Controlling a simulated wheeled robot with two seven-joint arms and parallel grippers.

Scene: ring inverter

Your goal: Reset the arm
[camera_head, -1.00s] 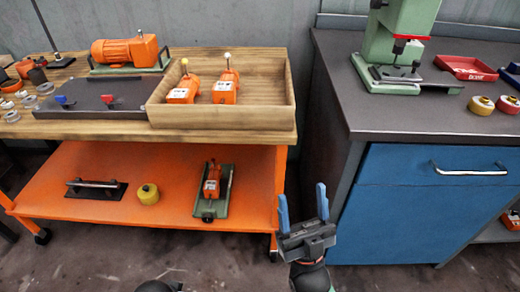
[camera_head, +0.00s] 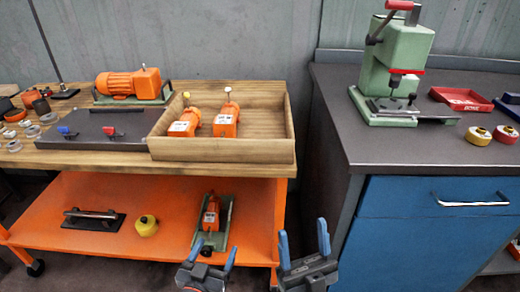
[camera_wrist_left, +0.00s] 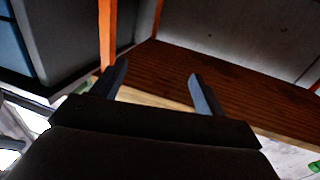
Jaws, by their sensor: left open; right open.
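My left gripper (camera_head: 212,256) is at the bottom of the head view, in front of the cart's lower shelf. Its two blue fingers are apart with nothing between them. The same fingers show in the left wrist view (camera_wrist_left: 158,88), spread and empty. My right gripper (camera_head: 303,243) is just to the right of it, in front of the gap between cart and cabinet. Its blue fingers point up, open and empty. Neither gripper touches any object that I can see.
The cart's orange lower shelf (camera_head: 95,195) holds a yellow pot (camera_head: 145,225) and a green-based device (camera_head: 212,217). Above it stands a wooden tray (camera_head: 225,150) with two orange units. A blue cabinet (camera_head: 430,215) with a green press (camera_head: 395,70) stands at the right.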

